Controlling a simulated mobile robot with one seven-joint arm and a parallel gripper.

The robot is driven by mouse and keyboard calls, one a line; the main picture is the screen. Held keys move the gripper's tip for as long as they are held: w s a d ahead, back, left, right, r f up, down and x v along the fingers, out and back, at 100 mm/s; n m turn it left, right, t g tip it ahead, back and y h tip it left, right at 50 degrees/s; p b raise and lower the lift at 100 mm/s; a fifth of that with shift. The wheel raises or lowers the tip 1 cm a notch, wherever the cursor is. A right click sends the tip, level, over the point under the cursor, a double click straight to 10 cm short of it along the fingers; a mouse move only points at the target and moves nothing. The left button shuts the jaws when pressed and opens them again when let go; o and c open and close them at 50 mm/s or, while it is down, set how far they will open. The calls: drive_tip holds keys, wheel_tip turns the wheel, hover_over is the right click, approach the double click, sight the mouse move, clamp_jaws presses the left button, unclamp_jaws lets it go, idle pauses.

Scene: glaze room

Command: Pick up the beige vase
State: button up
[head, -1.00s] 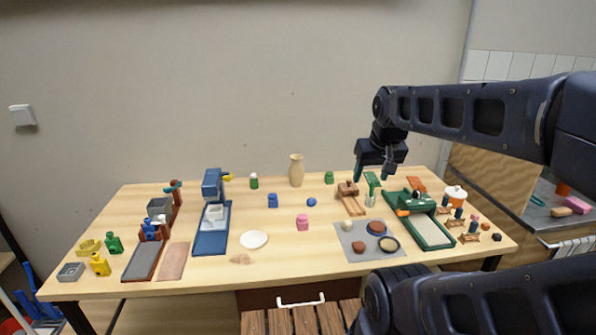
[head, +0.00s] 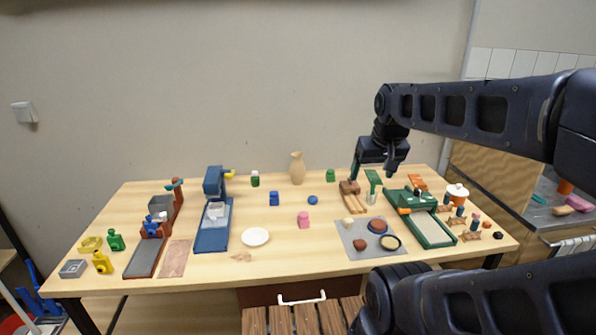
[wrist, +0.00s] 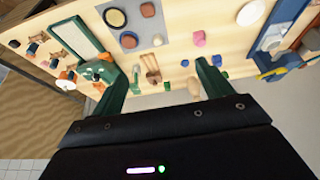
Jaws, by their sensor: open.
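The beige vase (head: 297,168) stands upright near the back edge of the table (head: 330,240), a little right of the middle in the head view. It has a narrow neck and a rounded body. My gripper (head: 373,172) is to the right of the vase in the head view, with its fingers apart and pointing down, not touching it. In the wrist view my gripper (wrist: 160,70) shows two spread green fingers with nothing held between them.
A green block (head: 330,175) stands between the vase and my gripper. A wooden piece with rails (head: 351,200) and a green machine (head: 425,222) lie near my gripper. A blue block (head: 274,198) and blue ball (head: 313,200) sit before the vase. The wall is close behind.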

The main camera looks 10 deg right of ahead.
drive_tip(key=m+h, duration=0.4)
drive_tip(key=m, duration=0.3)
hover_over(297, 155)
drive_tip(key=s+a, duration=0.2)
drive_tip(key=s, duration=0.1)
wheel_tip(297, 155, down, 14)
drive_tip(key=r, duration=0.1)
drive_tip(key=shift+t, duration=0.4)
drive_tip(key=x, duration=0.6)
drive_tip(key=shift+a, duration=0.1)
drive_tip(key=shift+s+a+f+x, duration=0.1)
drive_tip(key=shift+x, duration=1.2)
drive_tip(key=shift+s+a+f+x, duration=0.15)
drive_tip(key=shift+x, duration=1.15)
drive_tip(key=shift+c, duration=0.2)
